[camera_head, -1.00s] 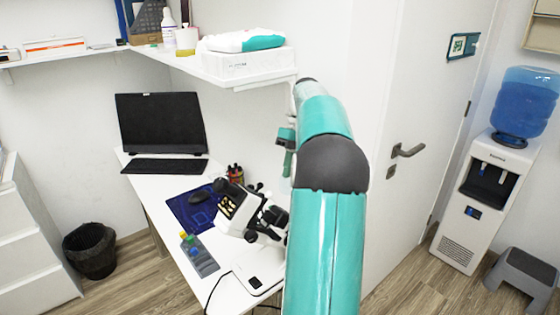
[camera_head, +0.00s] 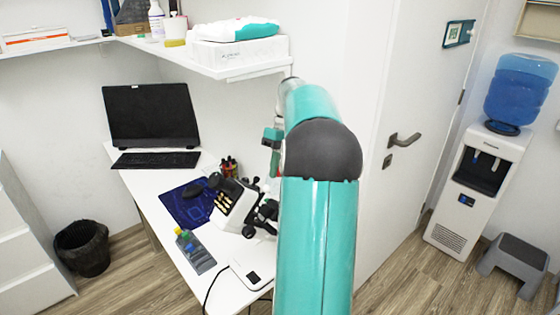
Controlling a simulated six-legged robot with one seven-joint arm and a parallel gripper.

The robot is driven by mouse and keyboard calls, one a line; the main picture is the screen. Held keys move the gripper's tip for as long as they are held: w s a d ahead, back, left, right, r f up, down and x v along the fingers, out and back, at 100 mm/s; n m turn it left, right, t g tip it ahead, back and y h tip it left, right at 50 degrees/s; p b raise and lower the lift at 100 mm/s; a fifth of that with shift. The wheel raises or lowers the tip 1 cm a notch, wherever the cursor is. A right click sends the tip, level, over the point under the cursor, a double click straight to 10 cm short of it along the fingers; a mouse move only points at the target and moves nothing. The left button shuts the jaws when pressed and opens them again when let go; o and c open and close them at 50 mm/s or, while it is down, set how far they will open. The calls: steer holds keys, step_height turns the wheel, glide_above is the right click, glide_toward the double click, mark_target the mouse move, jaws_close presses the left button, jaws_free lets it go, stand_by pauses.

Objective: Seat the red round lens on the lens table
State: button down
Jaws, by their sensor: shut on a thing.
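I see no red round lens in this view. A white and black optical instrument (camera_head: 230,203) stands on the white desk (camera_head: 140,183), its right side partly covered by my arm. I cannot make out the lens table on it. My teal arm rises through the middle of the picture and bends away at a dark grey joint. A small teal part of my arm shows left of that joint, above the right side of the desk. My gripper's fingers and anything in them are hidden behind the arm.
A black screen (camera_head: 150,115), keyboard (camera_head: 155,160), blue mat (camera_head: 182,212), pen holder (camera_head: 230,171) and grey bottle-like item (camera_head: 195,254) are on the desk. A wall shelf (camera_head: 262,70) overhangs its back. A door (camera_head: 385,230), water dispenser (camera_head: 465,210) and stool (camera_head: 515,262) stand right.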

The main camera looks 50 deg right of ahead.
steer(key=shift+w+a+f, duration=0.2)
steer(key=shift+a+f, duration=0.55)
steer(key=shift+f, duration=0.2)
steer(key=shift+w+a+f, duration=0.25)
steer(key=shift+a+f, duration=0.5)
steer(key=shift+f, duration=0.2)
steer(key=shift+w+a+f, duration=0.2)
steer(key=shift+a+f, duration=0.55)
steer(key=shift+f, duration=0.2)
steer(key=shift+w+a+f, duration=0.2)
steer(key=shift+a+f, duration=0.1)
steer(key=shift+f, duration=0.1)
steer(key=c, duration=1.3)
jaws_free()
steer(key=shift+c, duration=0.2)
steer(key=shift+w+d+r, duration=0.15)
steer(key=shift+r, duration=0.4)
steer(key=v, duration=1.2)
steer(key=shift+s+d+r, duration=0.3)
steer(key=shift+s+d, duration=0.05)
steer(key=shift+d, duration=0.1)
